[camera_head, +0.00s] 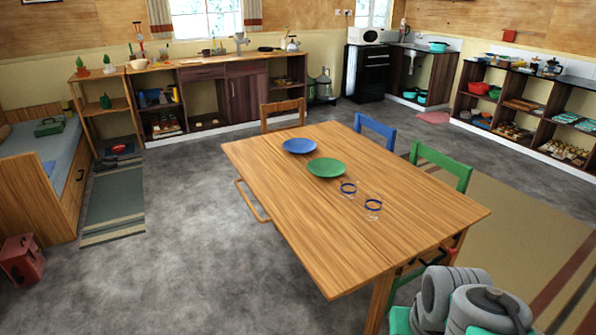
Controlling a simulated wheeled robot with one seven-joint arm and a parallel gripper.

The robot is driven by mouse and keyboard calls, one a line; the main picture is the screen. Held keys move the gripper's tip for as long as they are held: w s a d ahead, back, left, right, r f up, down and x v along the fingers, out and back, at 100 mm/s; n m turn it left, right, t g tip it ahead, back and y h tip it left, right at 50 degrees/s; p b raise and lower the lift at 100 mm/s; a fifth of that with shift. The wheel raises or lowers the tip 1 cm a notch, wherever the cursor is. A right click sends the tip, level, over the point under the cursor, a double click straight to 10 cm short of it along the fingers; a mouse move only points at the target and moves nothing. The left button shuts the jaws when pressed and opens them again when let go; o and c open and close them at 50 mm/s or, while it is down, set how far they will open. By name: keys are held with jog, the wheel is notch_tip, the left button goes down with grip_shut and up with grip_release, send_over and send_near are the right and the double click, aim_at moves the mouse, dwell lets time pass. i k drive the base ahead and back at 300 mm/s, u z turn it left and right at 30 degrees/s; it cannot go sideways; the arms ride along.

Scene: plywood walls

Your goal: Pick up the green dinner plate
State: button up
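The green dinner plate (326,167) lies flat on the wooden table (400,235), towards its far half. A blue plate (299,146) lies just behind it and to the left, close to it. Two clear glasses with blue bands, one (348,188) nearer the plate and one (373,206) further right, stand on the table to the right of the green plate. Grey and green parts at the lower right look like my own arm. My gripper's fingers do not show.
Chairs, one wooden (283,112), one blue (375,131) and one green (441,165), stand along the table's far sides. Open grey floor (190,260) lies left of the table. A bed (45,180) and a red box (22,260) are at the far left.

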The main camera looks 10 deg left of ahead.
aim_at(325, 168)
jog(key=u, duration=0.9)
jog(key=i, duration=0.9)
jog(key=u, duration=0.95)
jog(key=i, duration=1)
jog(key=z, duration=0.55)
jog(key=i, duration=1)
jog(key=z, duration=0.95)
jog(key=i, duration=0.35)
jog(key=z, duration=0.4)
